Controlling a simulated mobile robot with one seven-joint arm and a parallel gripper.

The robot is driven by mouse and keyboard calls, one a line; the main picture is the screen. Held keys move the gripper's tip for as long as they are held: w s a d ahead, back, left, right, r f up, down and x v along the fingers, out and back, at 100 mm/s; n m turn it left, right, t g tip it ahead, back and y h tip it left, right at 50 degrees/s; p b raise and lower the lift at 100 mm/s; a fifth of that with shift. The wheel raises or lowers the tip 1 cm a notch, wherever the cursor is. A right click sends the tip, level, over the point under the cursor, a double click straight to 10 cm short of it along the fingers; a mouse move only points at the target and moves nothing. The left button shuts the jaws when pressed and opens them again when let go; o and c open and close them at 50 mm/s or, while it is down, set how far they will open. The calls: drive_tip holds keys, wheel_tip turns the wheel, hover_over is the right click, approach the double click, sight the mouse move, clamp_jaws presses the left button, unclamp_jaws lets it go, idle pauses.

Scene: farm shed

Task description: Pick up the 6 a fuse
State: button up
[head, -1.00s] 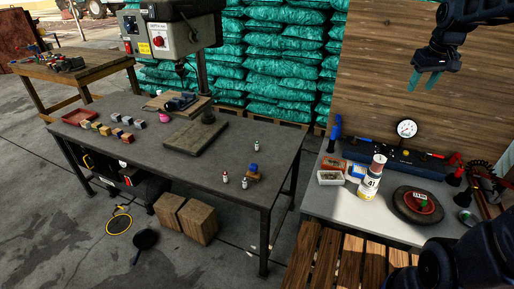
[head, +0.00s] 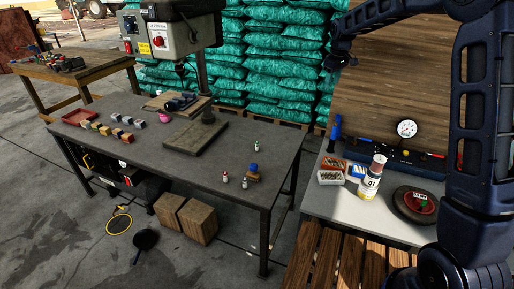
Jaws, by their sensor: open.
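Three small white upright pieces, which may be fuses, stand on the right part of the dark metal table (head: 130,160). One is at the front left (head: 225,177), one at the front right (head: 244,183), and one farther back (head: 257,146). Their markings are too small to read, so I cannot tell which is the 6 A fuse. My gripper (head: 331,76) is open, high above and to the right of these pieces, in front of the teal sacks. It is small and dark in view, and I see nothing held in it.
A drill press (head: 165,35) and several small blocks (head: 105,130) occupy the table's back and left. At right, a grey bench (head: 320,203) holds a can (head: 370,177) and gauge (head: 407,129).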

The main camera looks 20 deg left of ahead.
drive_tip(key=w+a+f+n, duration=0.2)
drive_tip(key=a+f+n, duration=0.2)
drive_tip(key=a+f, duration=1.15)
drive_tip(key=n+g, duration=0.1)
drive_tip(key=n, duration=0.2)
hover_over(257, 142)
drive_tip(key=shift+h, duration=0.3)
drive_tip(key=f, duration=1.6)
drive_tip(key=shift+w+d, duration=0.25)
drive_tip(key=shift+w, duration=0.1)
wheel_tip(257, 142, down, 5)
drive_tip(key=shift+r, duration=0.1)
drive_tip(key=shift+s+a+f, duration=0.1)
drive_tip(key=shift+s+f, duration=0.1)
drive_tip(key=shift+f, duration=1.1)
drive_tip(key=shift+s+a+f, duration=0.1)
drive_tip(key=shift+s+f, duration=0.05)
drive_tip(key=shift+f, duration=1.15)
clamp_jaws()
